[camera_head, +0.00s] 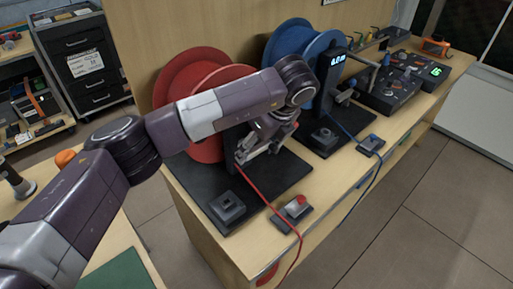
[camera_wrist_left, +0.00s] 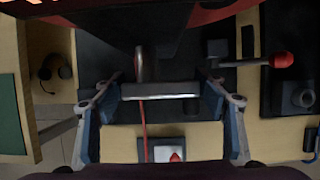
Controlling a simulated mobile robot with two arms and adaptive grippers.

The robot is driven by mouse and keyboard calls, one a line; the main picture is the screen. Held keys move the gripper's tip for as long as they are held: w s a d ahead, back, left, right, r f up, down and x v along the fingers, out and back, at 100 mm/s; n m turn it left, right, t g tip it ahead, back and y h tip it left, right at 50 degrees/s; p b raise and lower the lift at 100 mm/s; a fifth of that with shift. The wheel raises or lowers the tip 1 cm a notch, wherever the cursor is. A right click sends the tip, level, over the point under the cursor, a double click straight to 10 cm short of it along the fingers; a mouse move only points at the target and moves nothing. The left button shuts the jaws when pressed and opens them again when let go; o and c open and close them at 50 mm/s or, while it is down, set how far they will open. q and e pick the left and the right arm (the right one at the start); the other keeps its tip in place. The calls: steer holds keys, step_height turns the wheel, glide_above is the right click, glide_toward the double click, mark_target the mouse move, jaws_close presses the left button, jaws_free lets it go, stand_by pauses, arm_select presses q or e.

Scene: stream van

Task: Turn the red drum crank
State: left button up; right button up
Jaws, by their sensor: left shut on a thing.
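The red drum (camera_head: 190,80) stands on a black base at the near end of the bench, partly hidden by my left arm. My left gripper (camera_head: 250,152) is low in front of it. In the left wrist view, my left gripper (camera_wrist_left: 160,95) has its fingers at either side of a grey bar (camera_wrist_left: 160,91) and is shut on it. I cannot tell whether this bar belongs to the crank. A red knob on a grey rod (camera_wrist_left: 283,60) sticks out to the right of the fingers, apart from them. A red cable (camera_head: 262,193) runs down from below the gripper.
A small box with a red button (camera_head: 298,206) sits near the bench's front edge. The blue drum (camera_head: 290,48) with its display post stands to the right, and a control panel (camera_head: 405,85) lies beyond it. The floor in front is clear.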

arm_select(q)
steer(key=shift+f, duration=0.1)
steer(key=o, duration=1.2)
steer(key=shift+c, duration=0.2)
steer(key=v, duration=1.2)
